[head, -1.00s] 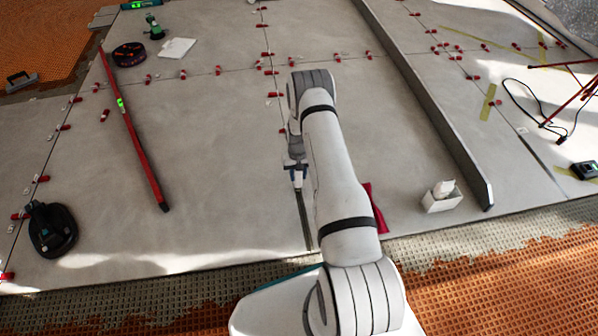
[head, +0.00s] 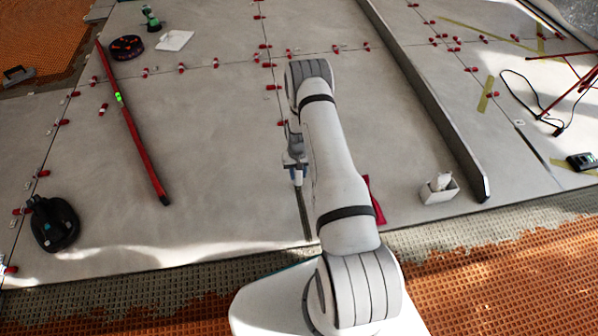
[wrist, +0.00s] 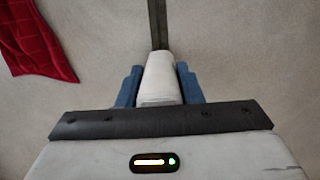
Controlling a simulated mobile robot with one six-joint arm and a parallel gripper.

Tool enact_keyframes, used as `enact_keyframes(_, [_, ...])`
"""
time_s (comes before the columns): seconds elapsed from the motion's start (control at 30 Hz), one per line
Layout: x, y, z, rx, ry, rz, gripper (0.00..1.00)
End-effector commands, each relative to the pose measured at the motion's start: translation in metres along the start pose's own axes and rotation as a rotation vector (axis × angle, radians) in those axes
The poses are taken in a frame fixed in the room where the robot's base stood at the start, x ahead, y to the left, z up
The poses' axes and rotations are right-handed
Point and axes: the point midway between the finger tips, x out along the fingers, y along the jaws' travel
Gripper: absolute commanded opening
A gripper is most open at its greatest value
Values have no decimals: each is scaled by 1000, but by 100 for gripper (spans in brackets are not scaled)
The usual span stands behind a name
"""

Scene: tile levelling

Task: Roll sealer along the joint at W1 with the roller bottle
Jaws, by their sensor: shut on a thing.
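My gripper (wrist: 159,88) is shut on a white roller bottle (wrist: 160,72), with a blue finger on each side of it. The bottle's tip points along a dark joint line (wrist: 157,22) between the grey tiles in the wrist view. In the head view my gripper (head: 296,164) is low over the tiles, and the bottle (head: 298,177) shows below it at the upper end of the dark joint (head: 305,213). I cannot tell whether the tip touches the joint. I see no readable W1 label.
A red cloth (head: 374,200) lies right of the joint, partly behind my arm. A white box (head: 439,190) and a long grey straightedge (head: 430,105) are farther right. A red level (head: 133,130) and a black suction cup tool (head: 53,222) lie left. Several red clips line other joints.

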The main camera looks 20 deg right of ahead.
Motion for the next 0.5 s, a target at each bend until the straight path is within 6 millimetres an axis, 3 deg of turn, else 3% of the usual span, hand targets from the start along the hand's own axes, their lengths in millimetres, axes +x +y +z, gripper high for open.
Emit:
enact_keyframes(0.17, [-8, 0, 0, 0, 3, 0, 11])
enact_keyframes(0.5, [-42, 0, 4, 0, 3, 0, 11])
